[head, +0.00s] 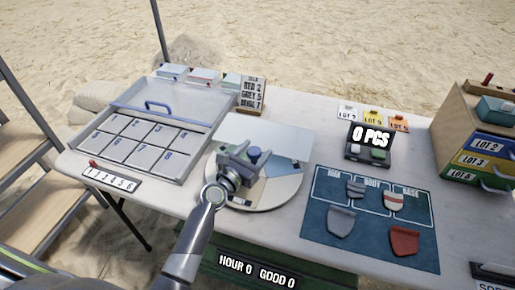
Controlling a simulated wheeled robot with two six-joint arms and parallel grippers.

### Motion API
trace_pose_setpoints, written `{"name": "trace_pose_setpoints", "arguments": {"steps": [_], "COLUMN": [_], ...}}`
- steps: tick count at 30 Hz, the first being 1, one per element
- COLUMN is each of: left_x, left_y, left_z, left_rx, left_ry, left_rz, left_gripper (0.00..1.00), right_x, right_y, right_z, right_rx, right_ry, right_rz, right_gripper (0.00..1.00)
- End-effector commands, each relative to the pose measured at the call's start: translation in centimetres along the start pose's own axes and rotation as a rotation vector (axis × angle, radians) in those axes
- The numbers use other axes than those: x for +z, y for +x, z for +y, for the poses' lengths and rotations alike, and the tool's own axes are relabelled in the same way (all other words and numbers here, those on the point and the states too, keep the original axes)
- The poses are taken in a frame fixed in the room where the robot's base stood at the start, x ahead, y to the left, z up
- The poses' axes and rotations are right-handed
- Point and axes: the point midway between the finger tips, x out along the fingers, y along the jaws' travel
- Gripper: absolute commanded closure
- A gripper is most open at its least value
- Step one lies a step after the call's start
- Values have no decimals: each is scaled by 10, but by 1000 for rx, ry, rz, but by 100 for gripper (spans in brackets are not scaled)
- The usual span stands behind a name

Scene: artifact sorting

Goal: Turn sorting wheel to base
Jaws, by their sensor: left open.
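The sorting wheel (287,190) is a round pale disc with coloured sectors, tan and light blue, near the front middle of the table. A white square plate (285,138) lies over its back part. My left gripper (243,160) is above the wheel's left part with its jaws open. A blue round knob (254,152) shows at the jaws; I cannot tell whether they touch it. The gripper hides part of the wheel and any label there. My right gripper is not in view.
A numbered tray (191,138) with a blue handle stands left. A blue mat (335,242) marked RIM, BODY, BASE holds several sherds. A counter (370,143) reads 0 PCS. A wooden drawer box (452,124) stands right. A sign (251,95) stands behind.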

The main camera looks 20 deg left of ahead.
Motion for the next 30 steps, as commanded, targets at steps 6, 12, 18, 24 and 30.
{"name": "trace_pose_setpoints", "arguments": {"steps": [6, 12, 18, 24, 30], "left_x": [0, 0, 0, 0, 0], "left_y": [16, 17, 16, 16, 16], "left_z": [0, 0, 0, 0, 0], "left_rx": [0, 0, 0, 0, 0], "left_ry": [-1, -1, -1, -1, -1], "left_rz": [0, 0, 0, 1, 1], "left_gripper": [41, 41, 55, 81, 100], "right_x": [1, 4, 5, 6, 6], "right_y": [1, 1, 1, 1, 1], "right_z": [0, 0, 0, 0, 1], "right_rx": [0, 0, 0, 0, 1], "right_ry": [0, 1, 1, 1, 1], "right_rz": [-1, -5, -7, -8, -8], "right_gripper": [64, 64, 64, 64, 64]}}
